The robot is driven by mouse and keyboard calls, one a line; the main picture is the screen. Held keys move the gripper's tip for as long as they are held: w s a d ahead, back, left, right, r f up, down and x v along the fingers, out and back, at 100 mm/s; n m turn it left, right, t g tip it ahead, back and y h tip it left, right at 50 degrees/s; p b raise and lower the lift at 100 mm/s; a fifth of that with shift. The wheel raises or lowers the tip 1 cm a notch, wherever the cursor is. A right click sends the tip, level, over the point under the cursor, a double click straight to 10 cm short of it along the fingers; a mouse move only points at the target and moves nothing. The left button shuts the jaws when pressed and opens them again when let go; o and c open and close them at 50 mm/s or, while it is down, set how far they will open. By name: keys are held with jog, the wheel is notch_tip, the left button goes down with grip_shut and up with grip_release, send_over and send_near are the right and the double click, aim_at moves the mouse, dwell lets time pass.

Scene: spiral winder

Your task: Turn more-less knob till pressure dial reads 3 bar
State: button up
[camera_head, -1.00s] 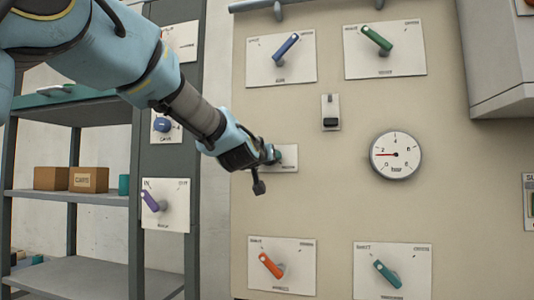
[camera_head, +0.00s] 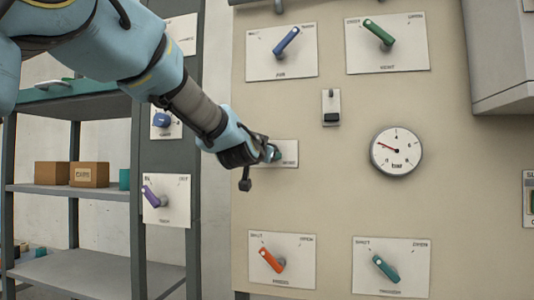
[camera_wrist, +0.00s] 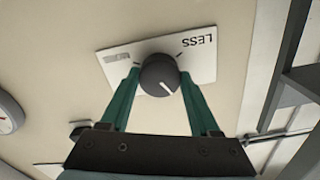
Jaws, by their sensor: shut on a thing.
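The more-less knob (camera_wrist: 158,76) is a dark round knob with a white mark, on a white plate (camera_wrist: 205,62) reading LESS on one side; the other label is too blurred to read. My gripper (camera_wrist: 158,84) has its teal fingers on both sides of the knob, shut on it. In the head view my gripper (camera_head: 270,153) covers most of the knob, and the plate (camera_head: 289,154) shows beside it. The pressure dial (camera_head: 396,151) is white and round, right of the knob. Its red needle points up and left, between 2 and 4; the exact value is hard to read.
Lever switches surround the knob: blue (camera_head: 286,41), green (camera_head: 378,33), orange (camera_head: 271,261) and teal (camera_head: 386,269). A small black switch (camera_head: 331,117) sits above, right of the knob. A shelf with boxes (camera_head: 89,174) and a purple lever (camera_head: 152,197) stand left.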

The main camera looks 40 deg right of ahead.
jog(key=o, duration=1.4)
jog(key=shift+c, duration=0.2)
jog(key=b+v, duration=0.3)
jog(key=v, duration=0.7)
jog(key=shift+s+a, duration=0.2)
jog(key=shift+a, duration=0.15)
